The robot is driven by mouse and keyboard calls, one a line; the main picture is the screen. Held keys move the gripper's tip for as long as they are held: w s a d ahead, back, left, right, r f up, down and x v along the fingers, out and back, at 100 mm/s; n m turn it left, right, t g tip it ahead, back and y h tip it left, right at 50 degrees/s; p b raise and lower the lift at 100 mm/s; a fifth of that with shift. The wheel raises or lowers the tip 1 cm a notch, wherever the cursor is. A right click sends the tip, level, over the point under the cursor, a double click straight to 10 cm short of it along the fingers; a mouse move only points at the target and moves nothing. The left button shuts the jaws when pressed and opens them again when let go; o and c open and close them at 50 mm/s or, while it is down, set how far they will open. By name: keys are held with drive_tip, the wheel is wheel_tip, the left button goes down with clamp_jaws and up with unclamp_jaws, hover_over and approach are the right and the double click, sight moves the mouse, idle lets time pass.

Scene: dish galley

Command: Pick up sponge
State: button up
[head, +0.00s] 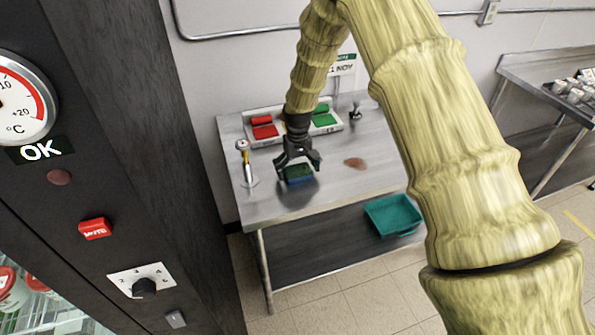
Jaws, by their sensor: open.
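The sponge (300,180) is a small block with a green top and a blue lower part, lying on the steel table (345,190). My gripper (300,167) points down over it from above, with its fingers spread to either side of the sponge. The fingers partly hide the sponge. I cannot tell whether they touch it.
A white tray (289,138) with red and green items lies behind my gripper. A teal bin (393,215) sits on the lower shelf. A dark cabinet (135,120) fills the left side.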

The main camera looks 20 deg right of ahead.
drive_tip(key=shift+f, duration=0.15)
drive_tip(key=c, duration=0.6)
drive_tip(key=shift+r+b, duration=0.6)
drive_tip(key=shift+r, duration=0.1)
drive_tip(key=shift+r+b, duration=0.6)
drive_tip(key=shift+r, duration=0.35)
drive_tip(key=s+a+b, duration=0.1)
drive_tip(key=s+a, duration=0.2)
drive_tip(key=s, duration=0.1)
drive_tip(key=s+a+r+b, duration=0.1)
drive_tip(key=s+a+b, duration=0.1)
drive_tip(key=s+a, duration=0.1)
drive_tip(key=s+a+b, duration=0.2)
drive_tip(key=s+a, duration=0.1)
drive_tip(key=s, duration=0.3)
drive_tip(key=shift+s+a+r, duration=0.1)
drive_tip(key=shift+r, duration=0.3)
